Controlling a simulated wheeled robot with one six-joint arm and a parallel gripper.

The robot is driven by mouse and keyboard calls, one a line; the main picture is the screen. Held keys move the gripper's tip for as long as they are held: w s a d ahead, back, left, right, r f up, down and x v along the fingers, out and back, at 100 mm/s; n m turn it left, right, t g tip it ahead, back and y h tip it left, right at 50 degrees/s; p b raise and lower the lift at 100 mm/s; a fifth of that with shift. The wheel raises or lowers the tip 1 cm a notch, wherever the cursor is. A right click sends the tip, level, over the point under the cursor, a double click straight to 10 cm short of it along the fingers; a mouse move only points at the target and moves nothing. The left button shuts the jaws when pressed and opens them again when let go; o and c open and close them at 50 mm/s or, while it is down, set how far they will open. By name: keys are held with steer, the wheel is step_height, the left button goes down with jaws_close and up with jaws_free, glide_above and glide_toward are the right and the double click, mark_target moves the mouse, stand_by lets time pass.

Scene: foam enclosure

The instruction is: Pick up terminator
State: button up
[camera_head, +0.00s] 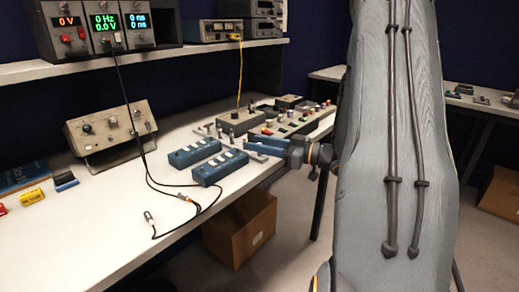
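My gripper (247,142) reaches in from the right over the workbench, beside the far end of the nearer blue box. Its two blue fingers point left and look parted, with nothing seen between them. Several small metal connectors (222,133) lie on the bench just beyond the fingers. They are too small to tell which one is the terminator.
Two blue switch boxes (194,152) (219,167) lie on the white bench (95,228). A grey box (240,121) and small coloured parts (296,121) are behind the gripper. A beige instrument (111,129) and black cables (137,150) are left. A cardboard box (240,228) is below.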

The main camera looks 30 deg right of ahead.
steer(key=shift+c, duration=0.4)
jaws_close()
